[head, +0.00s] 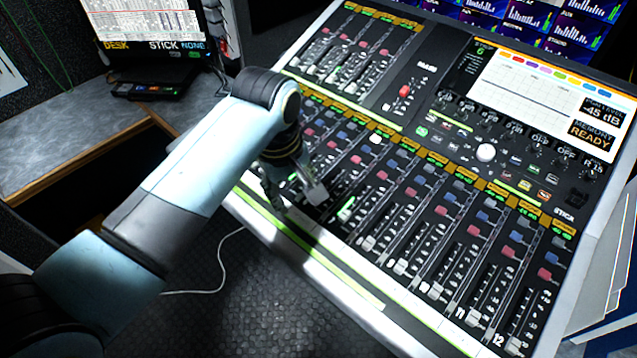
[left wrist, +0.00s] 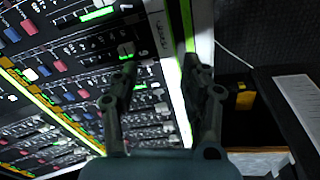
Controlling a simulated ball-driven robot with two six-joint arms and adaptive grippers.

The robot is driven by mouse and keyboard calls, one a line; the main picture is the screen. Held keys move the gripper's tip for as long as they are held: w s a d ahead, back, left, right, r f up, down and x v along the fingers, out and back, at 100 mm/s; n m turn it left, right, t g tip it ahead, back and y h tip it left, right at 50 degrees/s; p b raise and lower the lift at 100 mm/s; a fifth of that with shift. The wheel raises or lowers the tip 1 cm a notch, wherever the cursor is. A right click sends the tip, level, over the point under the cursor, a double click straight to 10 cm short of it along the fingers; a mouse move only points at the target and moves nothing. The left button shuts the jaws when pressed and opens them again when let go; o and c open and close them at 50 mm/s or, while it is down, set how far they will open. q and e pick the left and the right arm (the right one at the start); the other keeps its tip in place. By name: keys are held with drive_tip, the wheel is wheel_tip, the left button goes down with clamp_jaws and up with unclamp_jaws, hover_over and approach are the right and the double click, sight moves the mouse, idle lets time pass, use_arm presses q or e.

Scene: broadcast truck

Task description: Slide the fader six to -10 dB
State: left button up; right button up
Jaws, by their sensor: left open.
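The mixing console (head: 345,300) has a lower row of faders. The numbers 11 and 12 read clearly at its right end; the number of fader six cannot be read and its place is partly behind my gripper. A green-lit fader (head: 347,208) shows just right of my gripper; I cannot tell whether it is six. My left gripper (head: 296,200) is open over the console's near edge, fingers spread. In the left wrist view a green-lit cap (left wrist: 126,50) is beside one fingertip of the left gripper (left wrist: 158,68); contact is unclear. My right gripper is out of view.
The console screen (head: 540,95) shows strip 6, a level of -45 dB and "READY". Other faders, such as the one by 12 (head: 514,345), stand to the right. A grey desk (head: 60,150) with a monitor (head: 150,25) is at the left.

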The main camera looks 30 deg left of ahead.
use_arm(q)
drive_tip(key=w+d+r+n, duration=0.2)
drive_tip(key=w+r+n, duration=0.1)
drive_tip(key=w+r, duration=0.15)
drive_tip(key=f, duration=1)
drive_tip(key=shift+w+d+f, duration=0.1)
drive_tip(key=shift+w+d, duration=0.1)
drive_tip(key=shift+w, duration=0.2)
clamp_jaws()
